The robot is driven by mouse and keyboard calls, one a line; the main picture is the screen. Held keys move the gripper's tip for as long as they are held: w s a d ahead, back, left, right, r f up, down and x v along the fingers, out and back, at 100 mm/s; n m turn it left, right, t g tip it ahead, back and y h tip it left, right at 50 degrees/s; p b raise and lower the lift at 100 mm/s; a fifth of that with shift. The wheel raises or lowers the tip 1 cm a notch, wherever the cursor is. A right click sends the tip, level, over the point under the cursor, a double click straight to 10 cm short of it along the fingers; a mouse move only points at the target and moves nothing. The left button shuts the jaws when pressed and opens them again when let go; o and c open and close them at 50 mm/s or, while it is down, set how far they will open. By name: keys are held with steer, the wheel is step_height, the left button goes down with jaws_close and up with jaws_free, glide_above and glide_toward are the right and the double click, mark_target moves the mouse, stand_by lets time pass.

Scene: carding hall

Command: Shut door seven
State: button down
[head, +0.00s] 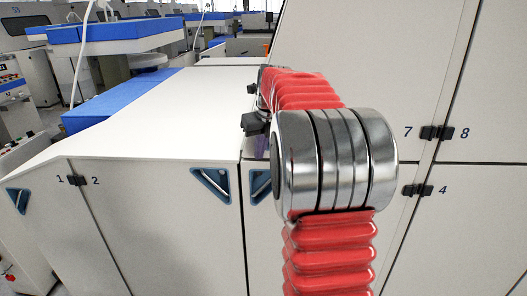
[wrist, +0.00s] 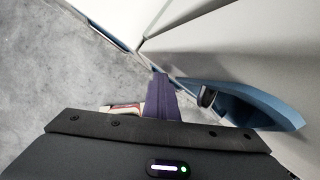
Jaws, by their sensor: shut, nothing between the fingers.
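Door seven (head: 365,62) is the large pale upper panel on the right in the head view, with the number 7 near its lower right corner. It looks about level with door eight (head: 500,85), with a thin seam between; my arm hides its lower left part. In the wrist view my gripper (wrist: 161,82) is shut and empty, its dark purple fingers close to a pale panel edge. Just right of the fingers is a blue recessed handle (wrist: 262,107) with a dark grip inside. I cannot tell which door that handle belongs to. The head view does not clearly show my gripper.
Doors one (head: 38,215) and two (head: 165,230) stand at the lower left, with blue triangular handles. Black latches (head: 428,132) sit at the door corners. Grey floor (wrist: 60,70) lies clear at left in the wrist view. Blue-topped machines (head: 115,30) stand behind.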

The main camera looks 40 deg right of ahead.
steer(key=s+a+r, duration=0.5)
steer(key=r, duration=0.4)
steer(key=shift+s, duration=0.4)
steer(key=shift+a, duration=0.1)
stand_by(0.5)
